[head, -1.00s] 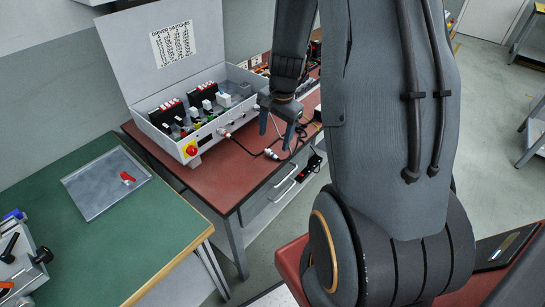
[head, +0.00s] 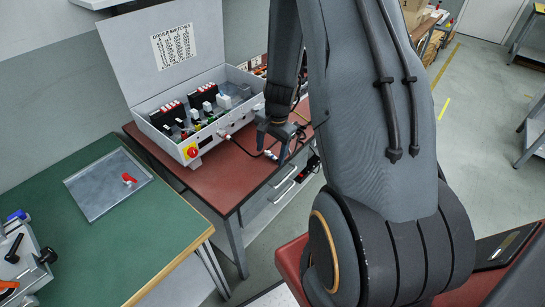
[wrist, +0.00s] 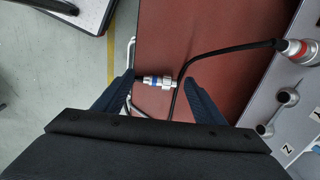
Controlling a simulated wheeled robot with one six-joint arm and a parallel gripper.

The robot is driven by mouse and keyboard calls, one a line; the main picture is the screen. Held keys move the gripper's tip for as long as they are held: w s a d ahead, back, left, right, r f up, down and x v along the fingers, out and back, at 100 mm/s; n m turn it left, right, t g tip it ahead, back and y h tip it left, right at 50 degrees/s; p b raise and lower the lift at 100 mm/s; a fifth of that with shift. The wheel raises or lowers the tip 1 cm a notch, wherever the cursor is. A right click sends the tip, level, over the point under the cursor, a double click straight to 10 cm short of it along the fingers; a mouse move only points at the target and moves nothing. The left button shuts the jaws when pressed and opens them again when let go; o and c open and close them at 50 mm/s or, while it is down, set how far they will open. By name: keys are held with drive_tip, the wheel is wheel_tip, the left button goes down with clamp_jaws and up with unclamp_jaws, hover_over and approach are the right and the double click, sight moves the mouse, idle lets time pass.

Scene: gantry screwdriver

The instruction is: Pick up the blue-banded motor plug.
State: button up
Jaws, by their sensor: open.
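The blue-banded motor plug (wrist: 150,80) is a short silver connector with a blue ring. It lies near the edge of the red bench top, and its black cable runs off it. In the wrist view it sits between my two open fingers, with a small gap on either side. In the head view the plug (head: 270,155) shows small between the fingertips of my gripper (head: 273,153). My gripper also shows in the wrist view (wrist: 160,80); it is open and empty. I cannot tell the exact height of the fingertips above the bench.
A red-banded connector (wrist: 297,48) is on the grey driver box (head: 205,135), with a black cable across the red bench (head: 215,172). A drawer handle (wrist: 131,55) shows beyond the bench edge. A green table (head: 120,235) with a metal tray stands at left.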

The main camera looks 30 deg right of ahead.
sight(269, 156)
drive_tip(key=shift+c, duration=0.3)
drive_tip(key=c, duration=1.3)
drive_tip(key=shift+r, duration=0.1)
drive_tip(key=r+m+p, duration=0.2)
drive_tip(key=r+m+y+p, duration=0.1)
drive_tip(key=r+m+p, duration=0.1)
drive_tip(key=r+m+g+p, duration=0.1)
drive_tip(key=r+m+p, duration=0.1)
drive_tip(key=p, duration=0.1)
drive_tip(key=shift+w+a+r+y, duration=0.1)
drive_tip(key=shift+w+a+y, duration=0.1)
drive_tip(key=shift+a+y, duration=0.1)
drive_tip(key=shift+w+f+b, duration=0.1)
drive_tip(key=shift+f+b, duration=2.2)
drive_tip(key=shift+f, duration=0.6)
